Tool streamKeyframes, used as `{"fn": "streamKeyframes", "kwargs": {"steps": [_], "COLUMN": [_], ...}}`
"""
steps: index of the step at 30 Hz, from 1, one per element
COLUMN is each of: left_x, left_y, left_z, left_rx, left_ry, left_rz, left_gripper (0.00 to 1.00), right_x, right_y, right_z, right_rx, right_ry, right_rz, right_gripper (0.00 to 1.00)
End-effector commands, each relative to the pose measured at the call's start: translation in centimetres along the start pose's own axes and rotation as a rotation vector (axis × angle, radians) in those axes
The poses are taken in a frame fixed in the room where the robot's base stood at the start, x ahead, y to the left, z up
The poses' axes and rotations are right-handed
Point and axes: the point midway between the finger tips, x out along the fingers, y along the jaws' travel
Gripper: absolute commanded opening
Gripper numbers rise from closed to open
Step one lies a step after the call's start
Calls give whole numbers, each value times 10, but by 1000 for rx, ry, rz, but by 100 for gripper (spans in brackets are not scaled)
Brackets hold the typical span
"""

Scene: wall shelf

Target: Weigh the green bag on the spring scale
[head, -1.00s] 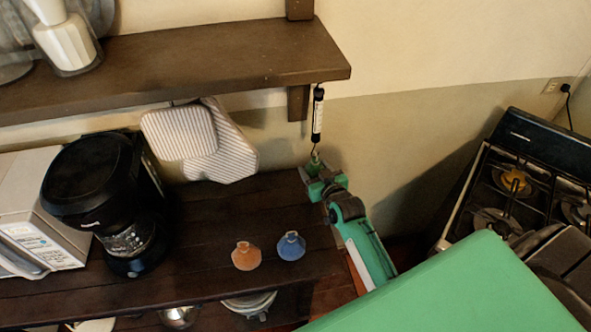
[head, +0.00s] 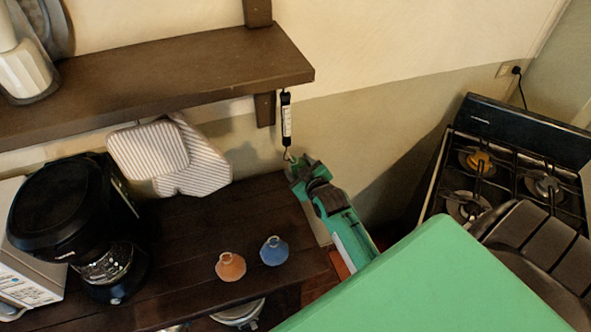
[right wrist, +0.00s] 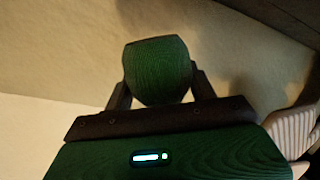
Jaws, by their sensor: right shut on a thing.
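The spring scale (head: 286,120) hangs upright below the right end of the wall shelf, with its hook (head: 289,156) at the bottom. My right gripper (head: 301,168) is right at the hook, just below and to its right. It is shut on the green bag (right wrist: 157,70), which shows between the two fingers in the right wrist view. In the head view the bag is mostly hidden by the gripper, and I cannot tell whether its loop is on the hook. My left gripper is not in view.
An orange bag (head: 230,266) and a blue bag (head: 274,250) stand on the dark counter (head: 195,225). A black coffee maker (head: 75,220) is at left. Striped oven mitts (head: 150,150) hang under the shelf (head: 150,75). A stove (head: 500,180) is at right.

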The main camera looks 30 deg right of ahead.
Motion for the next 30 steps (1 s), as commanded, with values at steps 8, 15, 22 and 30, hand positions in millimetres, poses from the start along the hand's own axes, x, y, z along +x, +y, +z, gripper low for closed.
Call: {"fn": "streamKeyframes", "kwargs": {"steps": [8, 15, 22, 30], "left_x": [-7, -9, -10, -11], "left_y": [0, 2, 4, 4], "left_z": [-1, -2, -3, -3], "left_rx": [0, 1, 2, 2], "left_ry": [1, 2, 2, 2], "left_rz": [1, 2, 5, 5], "left_gripper": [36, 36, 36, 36], "right_x": [-4, -4, -6, -6], "right_y": [14, 24, 34, 46], "right_z": [-4, 2, 7, 13], "right_rx": [0, 1, 2, 2], "right_ry": [0, 0, -1, 1], "right_rz": [-1, 0, -1, 0], "right_gripper": [30, 30, 30, 30]}}
